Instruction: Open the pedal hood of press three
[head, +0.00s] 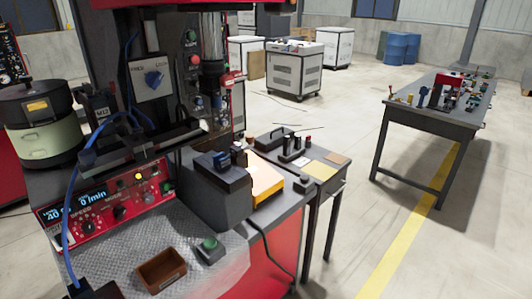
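I cannot make out a pedal or a pedal hood in this view; the floor in front of the machine is hidden by the bench or out of frame. My gripper is not in view.
A grey bench with a red front (264,266) holds a brown tray (161,271), a green button box (209,249) and a yellow-topped unit (266,181). A small side table (331,183) adjoins it. A worktable (433,116) stands right, with open floor (370,215) between.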

